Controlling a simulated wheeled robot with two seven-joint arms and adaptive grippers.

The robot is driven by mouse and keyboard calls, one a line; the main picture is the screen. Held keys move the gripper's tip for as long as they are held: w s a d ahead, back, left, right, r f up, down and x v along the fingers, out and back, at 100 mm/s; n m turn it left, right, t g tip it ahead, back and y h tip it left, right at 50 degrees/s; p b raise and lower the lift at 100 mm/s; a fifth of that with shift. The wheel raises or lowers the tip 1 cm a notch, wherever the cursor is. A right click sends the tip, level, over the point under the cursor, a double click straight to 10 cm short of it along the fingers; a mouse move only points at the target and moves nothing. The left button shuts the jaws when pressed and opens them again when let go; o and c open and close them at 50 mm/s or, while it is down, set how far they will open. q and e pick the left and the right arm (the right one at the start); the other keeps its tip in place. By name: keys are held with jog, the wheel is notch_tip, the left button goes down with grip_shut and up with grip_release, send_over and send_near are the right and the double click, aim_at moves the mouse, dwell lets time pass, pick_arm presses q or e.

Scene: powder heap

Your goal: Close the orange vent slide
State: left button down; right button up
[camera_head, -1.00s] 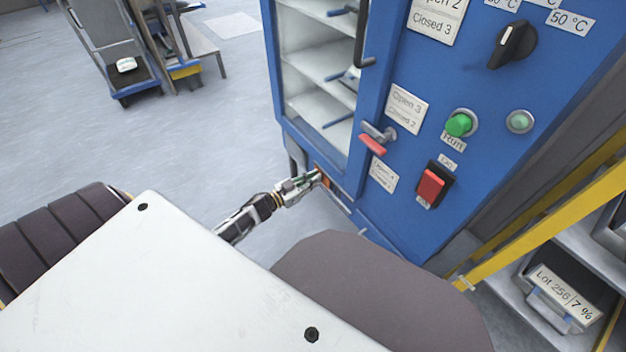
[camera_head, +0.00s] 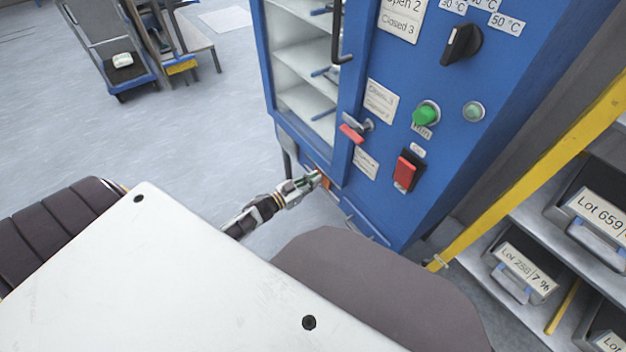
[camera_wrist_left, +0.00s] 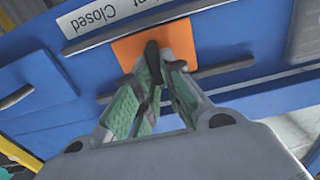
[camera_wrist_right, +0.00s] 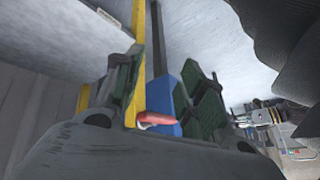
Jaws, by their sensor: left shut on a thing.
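The orange vent slide (camera_wrist_left: 152,48) is a flat plate with a black knob (camera_wrist_left: 152,58), set between two dark rails low on the blue cabinet. A "Closed" label (camera_wrist_left: 95,15) shows upside down beside it in the left wrist view. In the head view the slide (camera_head: 325,180) is a small orange patch, partly hidden by my gripper. My left gripper (camera_wrist_left: 153,70) is shut on the black knob; it also shows in the head view (camera_head: 314,180). My right gripper (camera_wrist_right: 160,95) is open and looks empty; it is outside the head view.
The blue cabinet (camera_head: 400,205) carries a red-handled lever (camera_head: 352,132), a green button (camera_head: 426,113), a red switch (camera_head: 405,172) and a black knob (camera_head: 461,45). A shelf with labelled boxes (camera_head: 522,268) and a yellow post (camera_head: 530,170) stands right. Open floor lies left.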

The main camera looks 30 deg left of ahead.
pick_arm(q)
jog(key=shift+s+d+f, duration=0.1)
jog(key=shift+s+d, duration=0.05)
jog(key=shift+d, duration=0.15)
jog(key=c, duration=1.5)
grip_release()
jog(key=shift+a, duration=0.1)
jog(key=shift+v, duration=6)
